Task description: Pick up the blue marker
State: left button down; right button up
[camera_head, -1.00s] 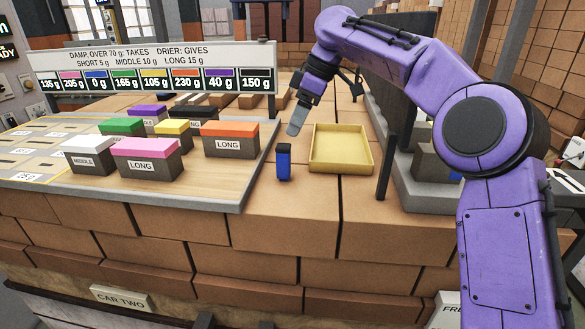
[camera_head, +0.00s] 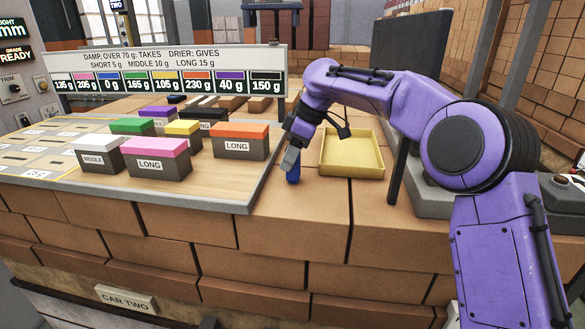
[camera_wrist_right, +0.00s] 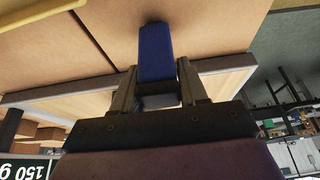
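The blue marker (camera_head: 293,175) is a short upright block with a dark end, on the brick top between the sample board and the yellow tray. My right gripper (camera_head: 291,160) is over it from above and hides its upper part. In the right wrist view, the blue marker (camera_wrist_right: 156,52) lies between the two fingers of my right gripper (camera_wrist_right: 157,75). The fingers stand apart, one on each side of the marker, with seemingly thin gaps. The marker appears still on the bricks. My left gripper is not in view.
The shallow yellow tray (camera_head: 352,170) is empty, just right of the marker. The wooden board (camera_head: 215,188) at left holds several labelled blocks with coloured tops. A sign (camera_head: 170,70) stands behind it. A dark post (camera_head: 399,168) rises right of the tray.

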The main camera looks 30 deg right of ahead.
jog(key=shift+c, duration=1.1)
notch_tip(320, 180, up, 10)
jog(key=p, duration=0.3)
jog(key=shift+w, duration=0.1)
